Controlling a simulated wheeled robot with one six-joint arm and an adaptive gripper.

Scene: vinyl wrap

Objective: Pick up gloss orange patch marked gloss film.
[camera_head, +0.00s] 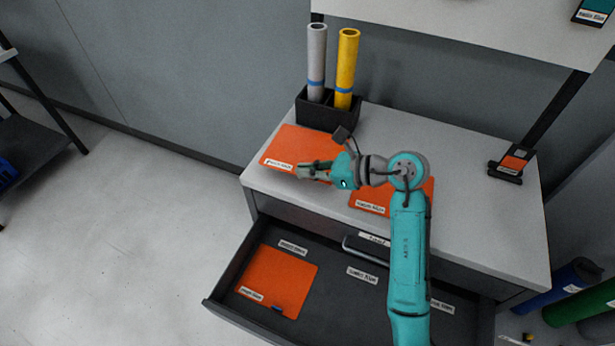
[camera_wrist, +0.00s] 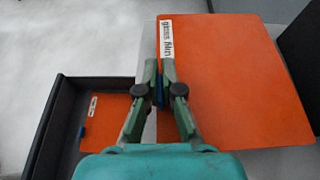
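The gloss orange patch (camera_head: 290,143) lies on the left of the cabinet top. Its white label reads "gloss film" in the wrist view, where the patch (camera_wrist: 235,80) fills the middle and right. A small blue tab shows at its left edge, below the label. My gripper (camera_head: 302,172) is down at the patch's front edge. In the wrist view my gripper (camera_wrist: 159,75) has its fingers close together, one on each side of the blue tab. The patch looks flat; I cannot tell any lift.
Another orange patch (camera_head: 370,200) lies partly behind my arm. An open drawer (camera_head: 238,262) below holds an orange patch (camera_head: 277,280) with a blue tab. A black holder (camera_head: 327,116) with silver and yellow rolls stands behind. A small black device (camera_head: 511,163) sits at right.

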